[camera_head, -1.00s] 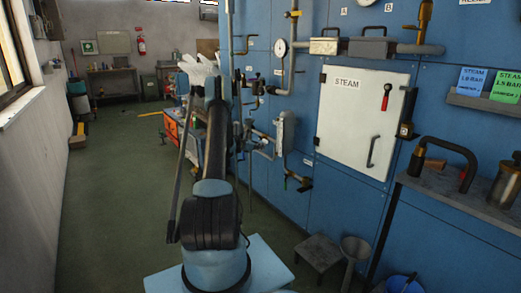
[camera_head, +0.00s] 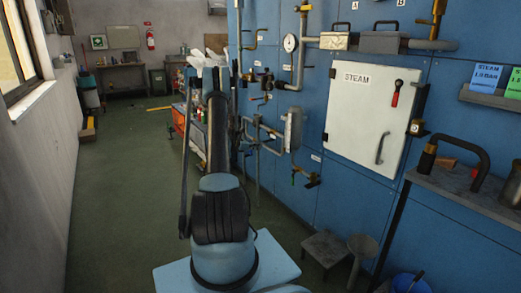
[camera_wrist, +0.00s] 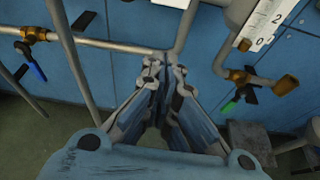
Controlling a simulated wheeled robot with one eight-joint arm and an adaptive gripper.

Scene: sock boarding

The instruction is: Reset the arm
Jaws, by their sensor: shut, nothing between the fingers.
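My arm rises up the middle of the head view, and its upper links hide my gripper there. In the wrist view my gripper (camera_wrist: 164,78) shows with its fingers drawn together and nothing between them. It points toward the blue panel wall (camera_wrist: 120,68) and the grey pipes on it. I cannot tell how far the fingertips are from the pipes.
A brass valve with a blue handle (camera_wrist: 33,62) lies left of the gripper, and one with a green handle (camera_wrist: 232,102) lies right. The white STEAM door (camera_head: 372,115) is shut. A small stool (camera_head: 326,248) and blue bucket (camera_head: 408,284) stand right. Green floor (camera_head: 125,190) is open left.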

